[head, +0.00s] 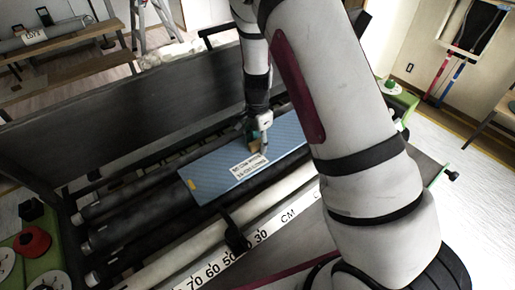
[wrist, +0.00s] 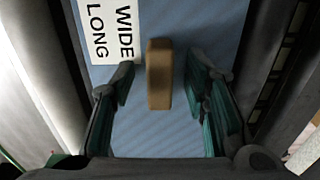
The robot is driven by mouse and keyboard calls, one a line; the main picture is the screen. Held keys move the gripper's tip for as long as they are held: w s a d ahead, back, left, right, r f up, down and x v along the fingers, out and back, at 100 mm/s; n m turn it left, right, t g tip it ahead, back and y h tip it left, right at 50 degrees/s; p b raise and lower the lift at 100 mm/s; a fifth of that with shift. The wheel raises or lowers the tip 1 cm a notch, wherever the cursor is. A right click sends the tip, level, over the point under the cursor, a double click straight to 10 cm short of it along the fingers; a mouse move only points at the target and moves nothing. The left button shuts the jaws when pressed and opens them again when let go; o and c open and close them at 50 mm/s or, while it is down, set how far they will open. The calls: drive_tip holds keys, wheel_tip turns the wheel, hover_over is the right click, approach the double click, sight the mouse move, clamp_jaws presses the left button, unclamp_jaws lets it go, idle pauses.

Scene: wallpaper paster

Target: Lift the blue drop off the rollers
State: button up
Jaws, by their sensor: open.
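The blue drop (head: 210,176) is a flat blue sheet with a white printed label (head: 249,166). It lies across the dark rollers (head: 125,231) of the pasting machine. A brown block-like handle (wrist: 159,74) stands on the sheet in the wrist view. My gripper (wrist: 163,88) is open, with one green-padded finger on each side of the brown block and visible gaps between. In the head view my gripper (head: 262,143) is low over the sheet, beside the label. Part of the sheet is hidden behind my arm.
A dark panel (head: 130,95) rises behind the rollers. A green-topped stand with a red object (head: 32,242) is at the left.

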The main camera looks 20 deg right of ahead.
clamp_jaws()
